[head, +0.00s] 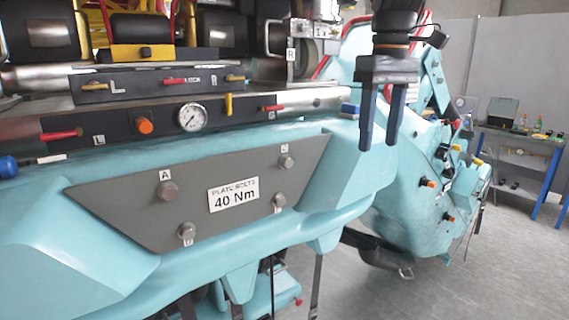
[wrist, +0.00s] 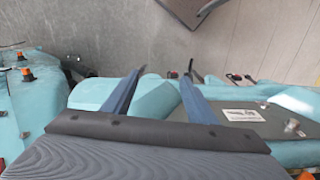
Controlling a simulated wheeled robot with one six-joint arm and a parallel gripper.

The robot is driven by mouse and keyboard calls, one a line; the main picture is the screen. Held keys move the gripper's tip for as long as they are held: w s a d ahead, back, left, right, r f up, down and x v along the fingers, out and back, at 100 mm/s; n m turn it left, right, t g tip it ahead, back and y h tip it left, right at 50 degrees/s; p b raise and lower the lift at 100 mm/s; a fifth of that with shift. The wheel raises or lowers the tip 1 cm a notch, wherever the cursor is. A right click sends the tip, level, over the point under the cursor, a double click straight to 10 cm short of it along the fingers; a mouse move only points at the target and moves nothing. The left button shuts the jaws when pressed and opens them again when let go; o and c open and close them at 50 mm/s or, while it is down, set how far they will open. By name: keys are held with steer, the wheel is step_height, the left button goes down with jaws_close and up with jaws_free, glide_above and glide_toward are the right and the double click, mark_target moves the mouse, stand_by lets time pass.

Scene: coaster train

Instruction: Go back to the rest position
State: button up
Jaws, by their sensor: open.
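My gripper (head: 380,145) hangs in the upper right of the head view with its two blue fingers pointing down. The fingers are apart with nothing between them. The fingers also show in the wrist view (wrist: 163,85), spread and empty. In the head view the gripper appears in front of the right end of the teal coaster car (head: 75,260). I cannot tell how far it is from the car's surface, but I see no contact.
A grey plate (head: 130,207) with several bolts and a "40 Nm" label (head: 233,194) is on the car's front. Above it are a gauge (head: 192,117), levers and an orange knob (head: 145,126). A blue workbench (head: 520,145) stands at the far right. Grey floor (head: 480,285) is clear at lower right.

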steer(key=s+f+m+b, duration=0.2)
steer(key=s+f, duration=0.2)
steer(key=f, duration=0.9)
steer(key=s+f+m+b, duration=0.2)
steer(key=s+f, duration=0.2)
steer(key=f, duration=0.9)
steer(key=s+f+m+t+b, duration=0.1)
steer(key=s+f+m+b, duration=0.1)
steer(key=f, duration=1)
steer(key=shift+s+d+f+b, duration=0.25)
steer(key=shift+s+f+b, duration=0.2)
steer(key=shift+s, duration=0.5)
